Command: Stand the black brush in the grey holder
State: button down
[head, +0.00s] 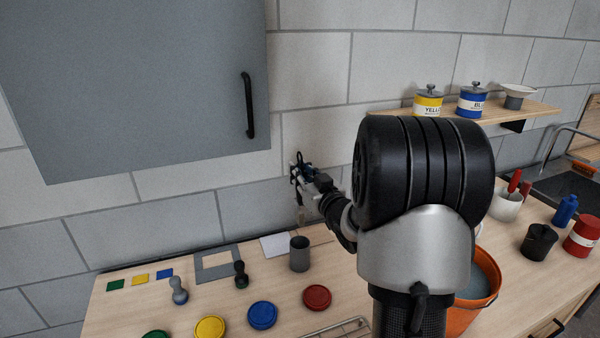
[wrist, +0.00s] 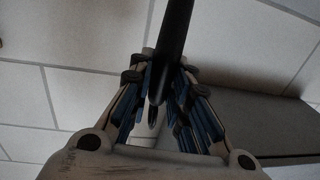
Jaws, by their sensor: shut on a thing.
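The grey holder (head: 299,254) is an upright open cup on the wooden worktop, left of my arm. My gripper (head: 299,174) is in the air above it, near the wall. It is shut on the black brush, whose dark handle (wrist: 176,35) runs up between the fingers in the wrist view, where my gripper (wrist: 160,88) also shows. In the head view a thin, pale brownish part (head: 300,213) hangs below the gripper over the holder's mouth, apparently the brush's lower end. The brush is mostly hidden by the fingers.
Round lids, including a blue one (head: 262,315) and a red one (head: 317,296), lie before the holder. A black knobbed piece (head: 240,273) and a grey one (head: 179,290) stand left. A grey cabinet (head: 140,80) hangs upper left.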

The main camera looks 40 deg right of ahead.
jog(key=b, duration=0.3)
send_over(303, 215)
jog(key=w, duration=0.2)
jog(key=shift+s+d+f, duration=0.1)
jog(key=shift+f, duration=1.3)
jog(key=shift+s+d+f, duration=0.1)
jog(key=shift+f, duration=1.25)
notch_tip(303, 215, down, 7)
jog(key=b, duration=0.6)
jog(key=shift+f+b, duration=0.2)
jog(key=shift+b, duration=0.1)
jog(key=c, duration=1.4)
grip_release()
jog(key=s, duration=0.4)
jog(key=s+a, duration=0.1)
jog(key=s, duration=0.3)
jog(key=s+a, duration=0.1)
jog(key=s, duration=0.3)
